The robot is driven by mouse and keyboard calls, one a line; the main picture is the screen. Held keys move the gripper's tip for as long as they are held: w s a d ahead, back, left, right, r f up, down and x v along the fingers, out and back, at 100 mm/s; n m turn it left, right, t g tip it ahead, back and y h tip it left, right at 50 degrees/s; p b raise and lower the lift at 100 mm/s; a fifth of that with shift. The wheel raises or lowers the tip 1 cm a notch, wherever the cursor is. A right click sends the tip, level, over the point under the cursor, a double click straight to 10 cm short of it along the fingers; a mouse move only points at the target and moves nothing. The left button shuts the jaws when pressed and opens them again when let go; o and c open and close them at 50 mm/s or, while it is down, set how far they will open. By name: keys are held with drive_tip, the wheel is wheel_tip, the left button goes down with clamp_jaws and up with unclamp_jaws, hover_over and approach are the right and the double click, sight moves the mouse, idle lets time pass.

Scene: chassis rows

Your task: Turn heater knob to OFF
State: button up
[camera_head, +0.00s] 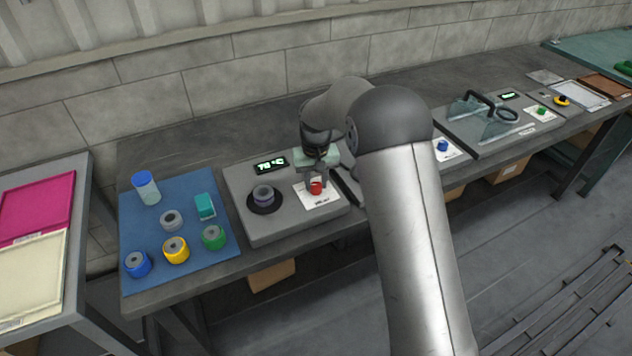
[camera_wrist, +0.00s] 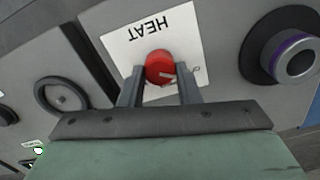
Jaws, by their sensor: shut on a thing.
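The heater knob (camera_wrist: 160,68) is red and round with a pale pointer mark. It sits on a white label plate (camera_wrist: 122,42) reading HEAT, upside down in the wrist view. In the head view the red knob (camera_head: 316,187) is on the front right of a grey heater unit (camera_head: 285,225). My gripper (camera_wrist: 160,82) is shut on the knob, one finger on each side of it. In the head view my gripper (camera_head: 316,178) comes down on it from above. The label's smaller marks are partly hidden by the fingers.
A display (camera_head: 271,165) on the heater unit reads about 75 °C. A round grey pot with a purple band (camera_head: 263,192) stands on a dark disc left of the knob. A blue mat (camera_head: 150,220) with several coloured rolls lies further left. More panels stand to the right.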

sight(316, 183)
idle(0.5)
drive_tip(key=o, duration=1)
drive_tip(key=shift+r, duration=0.1)
wheel_tip(316, 183, up, 17)
drive_tip(key=shift+r+b, duration=0.15)
drive_tip(key=shift+b, duration=0.35)
drive_tip(key=s+d+r, duration=0.1)
drive_tip(key=s+d, duration=0.9)
drive_tip(key=s, duration=0.4)
drive_tip(key=s+d+f+m, duration=0.1)
drive_tip(key=s+d+f, duration=0.1)
drive_tip(key=s, duration=0.5)
drive_tip(key=s+d+f, duration=0.2)
drive_tip(key=s+f, duration=0.1)
drive_tip(key=s, duration=0.4)
drive_tip(key=s+d+f+m, duration=0.1)
drive_tip(key=s+d+f, duration=0.2)
drive_tip(key=s, duration=0.4)
drive_tip(key=shift+s+f+m, duration=0.1)
drive_tip(key=shift+s+m, duration=0.05)
drive_tip(key=shift+m, duration=0.15)
